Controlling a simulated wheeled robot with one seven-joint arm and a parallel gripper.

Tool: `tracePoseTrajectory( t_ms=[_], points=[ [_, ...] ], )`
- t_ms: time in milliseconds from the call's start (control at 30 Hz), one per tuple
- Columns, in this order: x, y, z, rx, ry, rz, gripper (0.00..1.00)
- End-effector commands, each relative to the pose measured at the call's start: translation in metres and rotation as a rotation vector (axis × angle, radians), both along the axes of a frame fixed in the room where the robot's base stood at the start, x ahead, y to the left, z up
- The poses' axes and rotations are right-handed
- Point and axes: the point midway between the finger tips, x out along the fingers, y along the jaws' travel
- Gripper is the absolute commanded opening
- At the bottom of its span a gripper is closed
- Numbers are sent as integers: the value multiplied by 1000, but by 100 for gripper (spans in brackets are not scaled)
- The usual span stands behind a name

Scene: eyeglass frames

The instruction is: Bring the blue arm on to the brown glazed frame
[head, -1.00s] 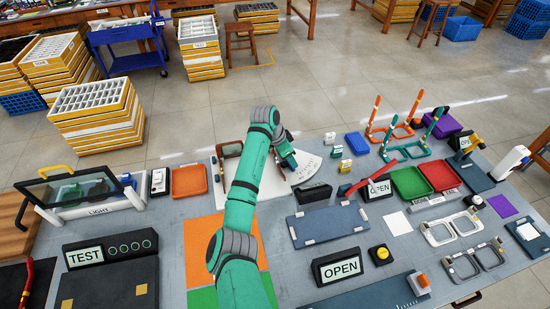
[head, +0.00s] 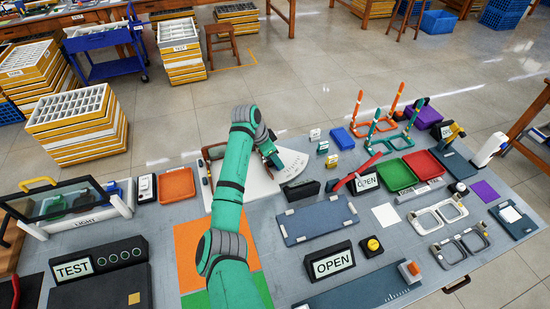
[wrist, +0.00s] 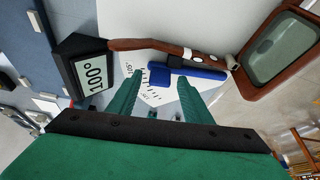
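The brown glazed frame (wrist: 285,45) shows at the right of the wrist view, with a brown arm (wrist: 160,46) reaching left from its corner. It is partly hidden behind my arm in the head view (head: 215,152). The blue arm (wrist: 205,73) lies across the wrist view just beyond my fingertips, its right end close to the frame's corner; I cannot tell whether they touch. My gripper (wrist: 161,82) has its green fingers apart, the right fingertip close to the blue arm. In the head view my gripper (head: 275,160) is over the white sheet, and the blue arm is hidden.
A black display reading 100° (wrist: 90,72) stands left of my fingers. A white angle-marked sheet (head: 292,166) lies beneath. A blue-grey mat (head: 318,220), OPEN signs, trays and upright orange and teal stands (head: 372,125) fill the bench to the right.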

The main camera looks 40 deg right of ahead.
Motion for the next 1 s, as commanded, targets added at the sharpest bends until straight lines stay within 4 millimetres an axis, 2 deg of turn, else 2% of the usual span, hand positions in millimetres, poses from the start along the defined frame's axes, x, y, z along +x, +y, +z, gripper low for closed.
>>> tracePoseTrajectory(
  t_ms=[167,267,700,1000],
  points=[
    [1,1,2,0,-1,1,45],
    [2,4,9,0,-1,0,45],
    [11,31,80,-2,-3,0,45],
    [13,40,99,0,-1,1,45]
  ],
)
